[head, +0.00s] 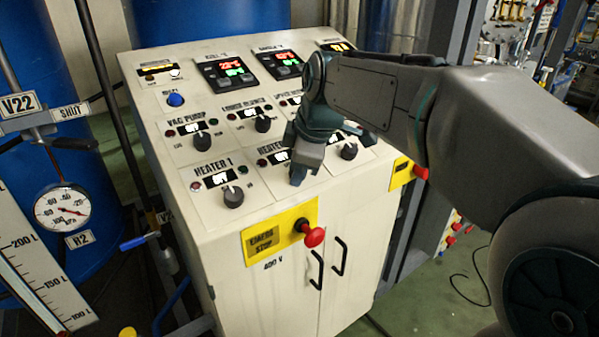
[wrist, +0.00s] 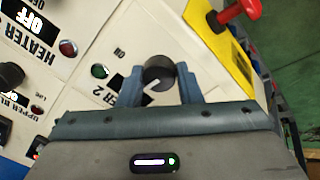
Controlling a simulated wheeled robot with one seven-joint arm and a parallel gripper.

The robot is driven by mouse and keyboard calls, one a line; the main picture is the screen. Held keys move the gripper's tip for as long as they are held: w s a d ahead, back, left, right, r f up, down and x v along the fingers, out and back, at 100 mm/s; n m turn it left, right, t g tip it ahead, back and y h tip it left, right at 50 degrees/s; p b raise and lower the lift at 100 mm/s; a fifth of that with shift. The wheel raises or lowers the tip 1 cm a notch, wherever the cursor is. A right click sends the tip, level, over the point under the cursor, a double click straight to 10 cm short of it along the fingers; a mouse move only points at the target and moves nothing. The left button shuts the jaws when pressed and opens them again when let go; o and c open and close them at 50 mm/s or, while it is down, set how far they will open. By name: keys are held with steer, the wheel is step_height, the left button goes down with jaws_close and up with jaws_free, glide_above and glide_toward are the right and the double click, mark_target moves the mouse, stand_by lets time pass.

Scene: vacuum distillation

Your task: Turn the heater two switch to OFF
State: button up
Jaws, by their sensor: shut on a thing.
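The heater two switch (wrist: 160,70) is a round black knob with a white pointer line, seen in the wrist view. My gripper (wrist: 159,80) has one blue finger on each side of it and is shut on it. The pointer line slants toward the lower left of that view. A green lamp (wrist: 100,71) and an ON mark are beside the switch. The heater two label (wrist: 95,95) is partly covered by my gripper. In the head view my gripper (head: 298,178) hides the knob, and only part of the heater two display (head: 279,157) shows.
The heater 1 knob (head: 233,196) is just left of my gripper. A red emergency stop button (head: 313,237) on a yellow plate sticks out below, and it also shows close by in the wrist view (wrist: 240,8). Other knobs (head: 263,123) sit in the row above.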

steer(key=shift+n, duration=0.6)
steer(key=shift+r+b, duration=0.1)
steer(key=shift+b, duration=0.2)
steer(key=o, duration=1)
steer(key=v, duration=1.3)
steer(key=shift+s+d+r, duration=0.1)
steer(key=shift+s+r, duration=0.05)
steer(key=shift+r, duration=0.2)
steer(key=s+d+f+m+h, duration=0.1)
steer(key=s+d+f+m, duration=0.2)
steer(key=f+m, duration=0.3)
steer(key=s+d+f+m, duration=0.4)
steer(key=s+f+m, duration=0.2)
steer(key=f, duration=0.6)
steer(key=s+d+f+m+g+h, duration=0.1)
steer(key=s+d+f+m, duration=0.2)
steer(key=f, duration=0.6)
steer(key=shift+s+d+m+h, duration=0.15)
steer(key=shift+s+d+m, duration=0.05)
steer(key=shift+s+m, duration=0.45)
steer(key=shift+s+d+m+h, duration=0.2)
steer(key=shift+s+m, duration=0.35)
steer(key=shift+m, duration=0.2)
